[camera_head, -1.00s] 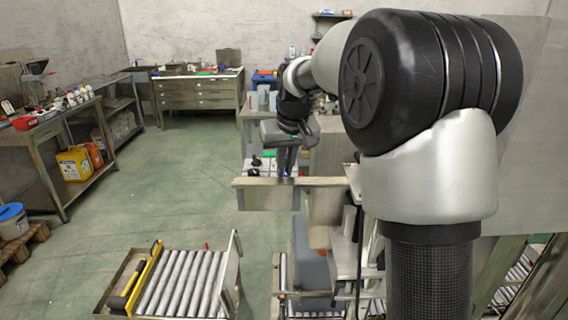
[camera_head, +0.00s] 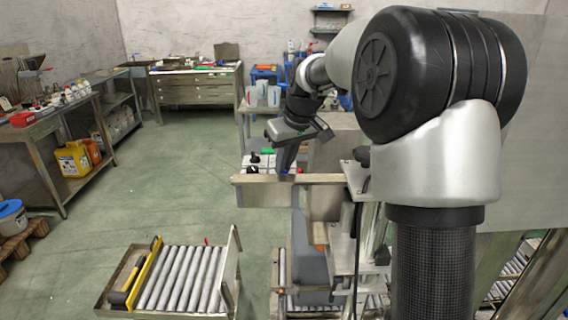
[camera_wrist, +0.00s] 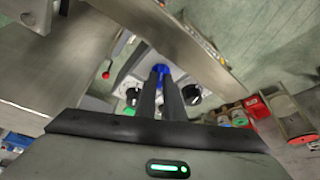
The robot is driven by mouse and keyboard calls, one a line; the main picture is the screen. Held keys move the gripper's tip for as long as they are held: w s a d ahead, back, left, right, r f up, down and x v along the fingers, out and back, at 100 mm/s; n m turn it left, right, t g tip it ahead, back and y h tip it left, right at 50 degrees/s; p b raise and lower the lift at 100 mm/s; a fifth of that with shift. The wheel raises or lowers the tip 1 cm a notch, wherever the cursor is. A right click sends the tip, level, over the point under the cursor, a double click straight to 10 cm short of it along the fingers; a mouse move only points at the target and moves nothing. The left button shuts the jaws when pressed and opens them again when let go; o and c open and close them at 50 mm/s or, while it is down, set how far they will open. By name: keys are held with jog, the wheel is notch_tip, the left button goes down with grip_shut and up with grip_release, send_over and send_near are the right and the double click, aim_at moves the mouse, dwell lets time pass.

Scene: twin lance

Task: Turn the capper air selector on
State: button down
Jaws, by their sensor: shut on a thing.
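My gripper (camera_wrist: 160,78) points down at a pale control panel (camera_wrist: 130,80), and its dark fingers are shut on a blue knob (camera_wrist: 160,69). The fingertips hide part of the knob, so its setting and any label cannot be read. Black round knobs sit on either side of the fingers, one on the left (camera_wrist: 132,96) and one on the right (camera_wrist: 191,94). In the head view my gripper (camera_head: 285,168) reaches behind a metal rail, and a little blue shows at its tips. I cannot tell from any marking which knob is the capper air selector.
The metal rail (camera_head: 262,193) runs just in front of my gripper; it also crosses the wrist view (camera_wrist: 185,45). A red-tipped lever (camera_wrist: 107,75) stands left of the fingers. A roller conveyor (camera_head: 185,280) lies at the front left. The green floor beyond it is clear.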

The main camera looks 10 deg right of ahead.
jog(key=c, duration=1.9)
grip_release()
jog(key=shift+o, duration=0.2)
jog(key=shift+r, duration=0.1)
jog(key=p+v, duration=0.1)
jog(key=v, duration=1.6)
jog(key=shift+s+r, duration=0.15)
